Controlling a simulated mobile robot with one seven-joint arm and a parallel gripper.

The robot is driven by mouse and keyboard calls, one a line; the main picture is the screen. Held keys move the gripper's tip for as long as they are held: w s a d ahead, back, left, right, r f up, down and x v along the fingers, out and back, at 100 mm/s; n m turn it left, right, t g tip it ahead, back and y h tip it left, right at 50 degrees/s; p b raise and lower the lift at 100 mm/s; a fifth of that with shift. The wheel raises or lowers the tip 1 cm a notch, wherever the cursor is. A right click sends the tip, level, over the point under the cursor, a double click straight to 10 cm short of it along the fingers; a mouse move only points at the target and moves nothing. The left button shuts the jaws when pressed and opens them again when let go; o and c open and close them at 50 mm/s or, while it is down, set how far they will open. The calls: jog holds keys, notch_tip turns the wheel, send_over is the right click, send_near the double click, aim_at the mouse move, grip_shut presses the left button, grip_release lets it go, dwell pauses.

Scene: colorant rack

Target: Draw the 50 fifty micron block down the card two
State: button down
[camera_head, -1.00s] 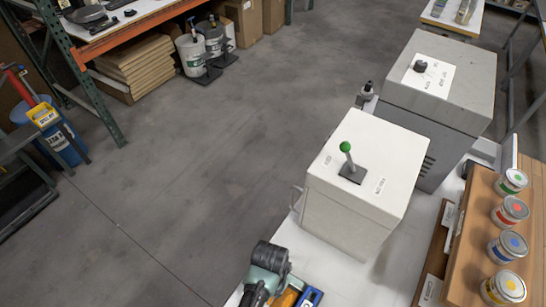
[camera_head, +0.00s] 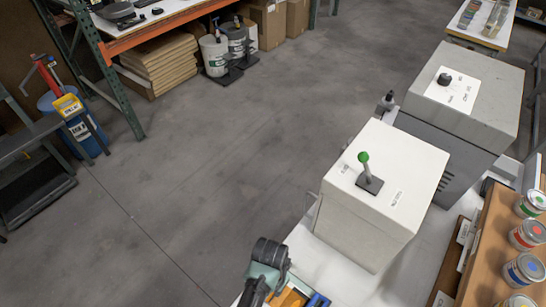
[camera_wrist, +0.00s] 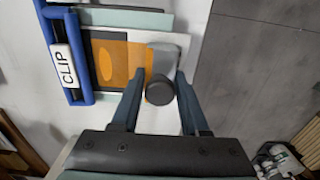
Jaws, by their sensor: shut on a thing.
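In the wrist view my gripper (camera_wrist: 160,76) is shut on the dark round knob (camera_wrist: 160,91) of a grey block (camera_wrist: 162,58). The block is at the right side of a card (camera_wrist: 112,48) with orange and dark grey areas. A blue clip frame (camera_wrist: 82,98) labelled CLIP runs along the card's left side. I cannot tell the block's thickness marking or the card's number.
A white box (camera_head: 375,205) with a green-topped lever (camera_head: 365,168) stands on the bench. A grey machine (camera_head: 465,95) is behind it. Paint cans (camera_head: 527,234) stand on a wooden rack at right. The floor at left is open.

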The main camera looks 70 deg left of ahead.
jog(key=shift+s+a, duration=0.35)
jog(key=shift+a, duration=0.3)
jog(key=shift+s+a, duration=0.25)
jog(key=shift+a, duration=0.05)
notch_tip(320, 180, up, 3)
jog(key=p, duration=0.3)
jog(key=shift+r+p, duration=0.4)
jog(key=shift+r, duration=1.65)
